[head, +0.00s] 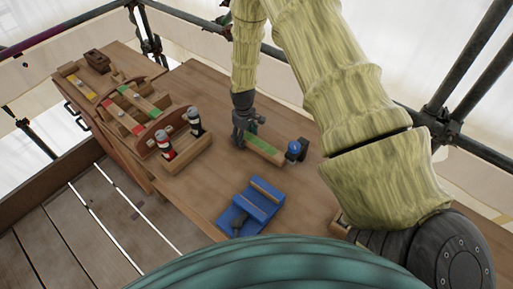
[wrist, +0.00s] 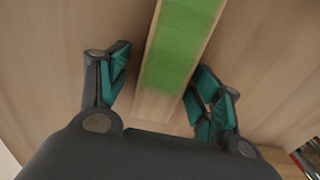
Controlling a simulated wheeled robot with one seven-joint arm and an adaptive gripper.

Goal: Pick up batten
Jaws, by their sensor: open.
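A wooden batten with a green painted band (head: 266,151) lies on the bench top. In the wrist view the batten (wrist: 174,55) runs from the top edge down between my fingers, with a bare wood end nearest the palm. My gripper (head: 242,140) points down at the batten's left end in the head view. In the wrist view my gripper (wrist: 160,88) is open, with one teal-padded finger on each side of the batten. The left finger shows a gap to it; the right finger is close, and I cannot tell whether it touches.
A blue cradle (head: 250,207) stands at the front of the wooden bench (head: 215,95). A blue round-ended object (head: 294,150) is just right of the batten. Left are a wooden rack (head: 135,108) with coloured strips and two striped bottles (head: 165,145). Scaffold poles (head: 470,70) border the bench.

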